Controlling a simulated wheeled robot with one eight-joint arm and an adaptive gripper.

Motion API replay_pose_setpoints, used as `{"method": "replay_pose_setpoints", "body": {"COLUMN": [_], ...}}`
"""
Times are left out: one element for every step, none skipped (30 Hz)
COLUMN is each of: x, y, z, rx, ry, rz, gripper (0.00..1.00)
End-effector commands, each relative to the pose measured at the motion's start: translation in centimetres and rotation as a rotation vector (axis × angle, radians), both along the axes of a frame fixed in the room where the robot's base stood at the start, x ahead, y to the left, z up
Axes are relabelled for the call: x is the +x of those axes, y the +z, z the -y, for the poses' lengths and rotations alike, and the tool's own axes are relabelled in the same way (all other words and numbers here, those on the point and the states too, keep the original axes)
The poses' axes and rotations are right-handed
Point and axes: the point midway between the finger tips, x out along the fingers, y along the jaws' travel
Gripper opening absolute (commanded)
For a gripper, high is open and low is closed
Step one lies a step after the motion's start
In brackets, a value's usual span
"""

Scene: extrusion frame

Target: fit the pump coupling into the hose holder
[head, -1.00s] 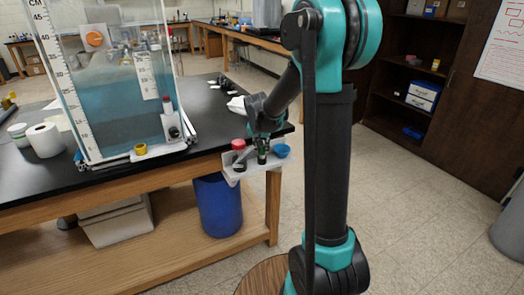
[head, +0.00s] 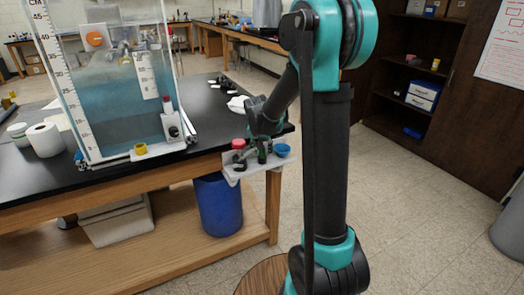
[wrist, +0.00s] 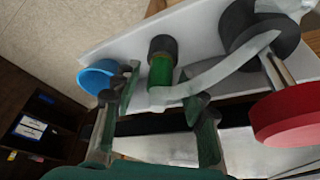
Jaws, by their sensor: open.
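A green cylinder with a black end (wrist: 161,66), which looks like the pump coupling, stands on a white shelf (wrist: 112,50) in the wrist view. In the head view it shows small and dark green (head: 262,153). My gripper (wrist: 163,90) is open, its fingertips to either side of the cylinder's near end; I cannot tell whether they touch it. A pale curved strip (wrist: 225,72) crosses by the cylinder's near end and runs to a thick black ring-like part (wrist: 262,30). I cannot tell for certain which part is the hose holder.
A blue cup (wrist: 98,76) sits close beside the left finger. A red-topped piece (wrist: 290,118) stands at the right, with a metal rod near it. The white shelf juts from the bench corner, beside a water tank (head: 115,90). A blue bin (head: 218,205) stands below.

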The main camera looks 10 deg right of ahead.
Motion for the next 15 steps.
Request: {"method": "replay_pose_setpoints", "body": {"x": [-0.1,-0.2,-0.3,-0.5,-0.6,-0.9,-1.1,-1.3,-1.5,-1.8,-2.0,-2.3,-2.5,-2.7,-2.9], "y": [0.3,0.5,0.9,1.2,1.6,2.2,2.7,3.2,3.9,4.5,5.0,5.7,6.2,6.8,7.4], "z": [0.0,-0.1,-0.1,-0.2,-0.2,-0.3,-0.4,-0.5,-0.6,-0.7,-0.8,-0.9,-0.9,-1.0,-1.1], "rx": [0.0,0.0,0.0,0.0,0.0,0.0,0.0,0.0,-0.001,-0.001,-0.001,0.0,0.0,0.0,0.0], "ry": [0.0,0.0,0.0,0.001,0.001,0.001,0.001,0.001,0.002,0.002,0.002,0.001,0.001,0.001,0.001], "rz": [0.0,0.0,0.0,0.0,0.0,0.0,0.0,0.0,0.0,0.0,0.0,0.0,0.0,0.0,0.0], "gripper": [0.42,0.42,0.42,0.42,0.42,0.42,0.42,0.42,0.42,0.42,0.42,0.42,0.42,0.42,0.42]}}
